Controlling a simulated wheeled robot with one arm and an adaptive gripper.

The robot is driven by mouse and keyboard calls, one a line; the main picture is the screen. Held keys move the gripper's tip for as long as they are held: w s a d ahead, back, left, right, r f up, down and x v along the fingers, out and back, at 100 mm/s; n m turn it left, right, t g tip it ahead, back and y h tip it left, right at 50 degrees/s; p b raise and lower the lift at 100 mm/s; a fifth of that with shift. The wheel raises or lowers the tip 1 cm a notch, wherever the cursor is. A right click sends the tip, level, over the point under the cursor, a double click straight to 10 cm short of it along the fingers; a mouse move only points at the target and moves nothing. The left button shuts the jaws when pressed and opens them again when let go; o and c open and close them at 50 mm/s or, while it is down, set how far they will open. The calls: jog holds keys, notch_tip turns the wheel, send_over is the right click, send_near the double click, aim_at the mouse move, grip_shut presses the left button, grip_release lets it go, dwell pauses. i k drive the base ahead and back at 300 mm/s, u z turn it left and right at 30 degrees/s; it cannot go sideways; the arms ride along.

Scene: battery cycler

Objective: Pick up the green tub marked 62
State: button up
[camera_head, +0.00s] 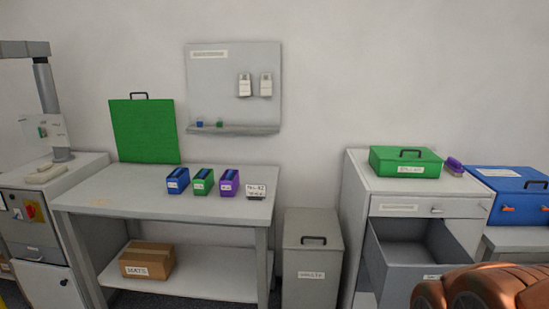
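A small green tub (203,182) stands on the grey workbench (110,204), between a blue tub (178,180) on its left and a purple tub (228,183) on its right. All three stand upright and apart, each with a white label on its front. The label on the green one is too small to read surely. My gripper is not in view, and nothing is seen touching the tubs.
A white sign (256,191) stands right of the tubs; a green panel (145,131) leans behind. A cardboard box (147,260) sits on the lower shelf. A grey bin (312,259) stands beside the bench. An open drawer (405,266) juts from the right cabinet, under a green case (404,161).

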aim_at(200, 188)
jog(key=u, duration=0.8)
jog(key=i, duration=1.55)
jog(key=u, duration=0.55)
jog(key=i, duration=1.05)
jog(key=u, duration=0.3)
